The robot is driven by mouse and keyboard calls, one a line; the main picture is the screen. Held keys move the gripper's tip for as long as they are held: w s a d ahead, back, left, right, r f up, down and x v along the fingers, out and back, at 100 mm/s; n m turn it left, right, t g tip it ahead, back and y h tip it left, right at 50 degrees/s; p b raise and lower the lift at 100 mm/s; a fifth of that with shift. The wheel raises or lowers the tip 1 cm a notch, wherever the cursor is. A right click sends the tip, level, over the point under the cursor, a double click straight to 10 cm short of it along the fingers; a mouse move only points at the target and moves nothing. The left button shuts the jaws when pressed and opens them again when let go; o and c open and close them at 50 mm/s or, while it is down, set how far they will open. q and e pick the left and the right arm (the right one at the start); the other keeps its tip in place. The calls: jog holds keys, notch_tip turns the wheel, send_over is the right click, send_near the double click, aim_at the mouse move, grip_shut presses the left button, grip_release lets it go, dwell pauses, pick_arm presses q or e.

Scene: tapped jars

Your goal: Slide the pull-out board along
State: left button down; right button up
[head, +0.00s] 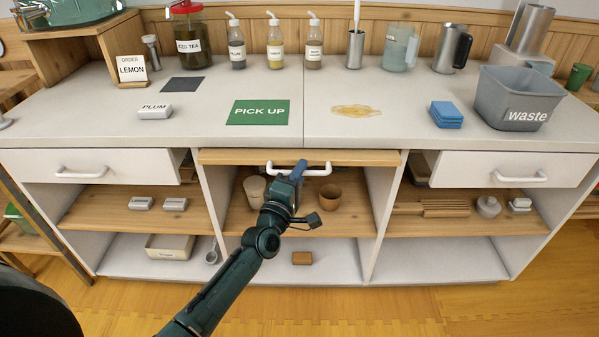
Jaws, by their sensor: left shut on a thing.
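The pull-out board (225,157) is a thin wooden slab under the middle of the countertop, with its front edge showing. A white bar handle (318,171) is fixed to its front. My right gripper is not in view.
White drawers (90,167) and (510,170) flank the board. Below it a shelf holds a beige cup (254,187) and a brown cup (330,196). The countertop (300,95) above carries a green PICK UP mat (258,112), a spill (356,110) and a waste bin (518,97).

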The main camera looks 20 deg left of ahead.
pick_arm(q)
jog(key=c, duration=1.5)
grip_release()
jog(key=shift+o, duration=0.2)
jog(key=v, duration=1.3)
jog(key=shift+s, duration=0.15)
